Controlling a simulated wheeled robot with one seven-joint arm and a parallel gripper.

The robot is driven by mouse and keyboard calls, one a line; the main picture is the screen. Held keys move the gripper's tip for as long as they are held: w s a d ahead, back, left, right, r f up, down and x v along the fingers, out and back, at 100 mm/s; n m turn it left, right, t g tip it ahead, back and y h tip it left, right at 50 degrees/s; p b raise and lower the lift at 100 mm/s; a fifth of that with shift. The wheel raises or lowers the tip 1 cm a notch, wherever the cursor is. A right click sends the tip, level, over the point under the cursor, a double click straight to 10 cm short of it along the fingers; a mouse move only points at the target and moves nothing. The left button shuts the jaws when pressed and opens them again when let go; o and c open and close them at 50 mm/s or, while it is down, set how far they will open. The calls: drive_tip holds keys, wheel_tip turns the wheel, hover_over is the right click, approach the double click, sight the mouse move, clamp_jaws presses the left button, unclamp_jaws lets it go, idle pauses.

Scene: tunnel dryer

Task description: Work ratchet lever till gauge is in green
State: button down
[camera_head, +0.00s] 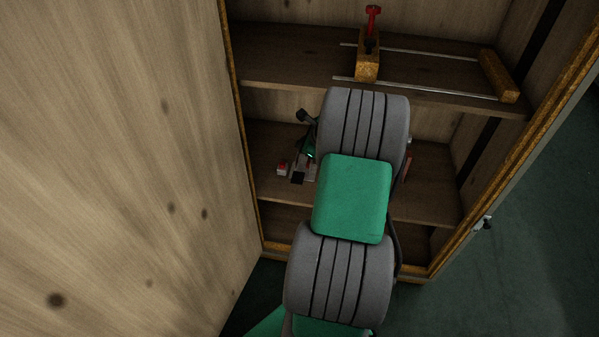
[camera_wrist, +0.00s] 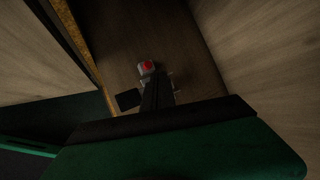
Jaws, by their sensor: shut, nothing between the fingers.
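A wooden press-like piece (camera_head: 368,58) with an upright red lever (camera_head: 372,22) sits on the upper shelf; I cannot tell whether this is the ratchet lever. On the middle shelf is a small pale item with a red top (camera_head: 283,168); it also shows in the wrist view (camera_wrist: 147,66). My gripper (camera_wrist: 156,90) is shut and empty, a dark bar pointing toward the red-topped item. I cannot tell whether they touch. My arm hides part of the middle shelf. I can make out no gauge or green zone.
Two metal rods (camera_head: 415,89) run right from the wooden piece to a wooden end block (camera_head: 498,76). The cabinet's large open door (camera_head: 120,150) fills the left. Its right frame edge (camera_head: 520,165) bounds the opening. Open floor (camera_head: 530,250) lies at right.

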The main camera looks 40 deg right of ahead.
drive_tip(key=b, duration=0.6)
hover_over(301, 172)
wheel_tip(301, 172, down, 6)
drive_tip(key=shift+f, duration=0.25)
drive_tip(key=shift+s+f, duration=0.1)
drive_tip(key=shift+f, duration=0.8)
drive_tip(key=shift+f, duration=0.1)
idle(0.5)
drive_tip(key=shift+f, duration=0.35)
